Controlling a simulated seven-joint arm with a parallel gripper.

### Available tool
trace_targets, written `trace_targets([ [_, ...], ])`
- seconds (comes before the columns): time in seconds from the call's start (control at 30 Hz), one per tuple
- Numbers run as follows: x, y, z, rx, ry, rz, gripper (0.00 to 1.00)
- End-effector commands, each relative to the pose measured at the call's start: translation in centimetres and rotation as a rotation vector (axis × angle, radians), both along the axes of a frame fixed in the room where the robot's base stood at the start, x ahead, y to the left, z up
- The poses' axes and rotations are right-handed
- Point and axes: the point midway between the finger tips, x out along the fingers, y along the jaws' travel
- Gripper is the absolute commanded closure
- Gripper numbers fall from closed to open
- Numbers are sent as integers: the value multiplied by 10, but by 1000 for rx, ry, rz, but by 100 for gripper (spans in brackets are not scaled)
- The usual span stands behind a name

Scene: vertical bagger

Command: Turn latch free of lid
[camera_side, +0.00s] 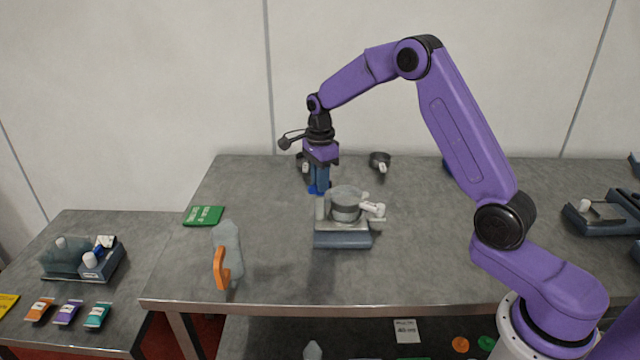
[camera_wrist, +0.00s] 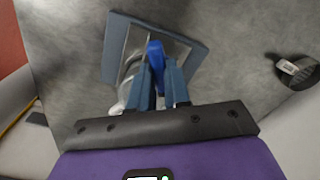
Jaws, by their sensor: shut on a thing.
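The bagger (camera_side: 343,238) stands on the bench with a dark blue-grey base, a round grey lid (camera_side: 345,194) on top and a white handle (camera_side: 375,209) at its right. My gripper (camera_side: 320,189) points down at the bagger's far left side. A bright blue piece that looks like the latch (camera_side: 312,190) shows at its fingertips. In the wrist view, my gripper (camera_wrist: 160,75) is shut on this blue latch (camera_wrist: 155,50), over the bagger's square base (camera_wrist: 113,48). The fingers hide part of the latch and lid; whether the latch still overlaps the lid cannot be told.
A dark cup (camera_side: 380,160) with a white handle stands behind the bagger. Another unit (camera_side: 598,218) stands far right.

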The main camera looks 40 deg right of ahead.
Motion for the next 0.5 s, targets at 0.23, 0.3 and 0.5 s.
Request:
trace_targets([
  [0.23, 0, 0, 1, 0, -2, 139, 100],
  [0.3, 0, 0, 1, 0, -2, 192, 100],
  [0.5, 0, 0, 1, 0, -2, 325, 100],
])
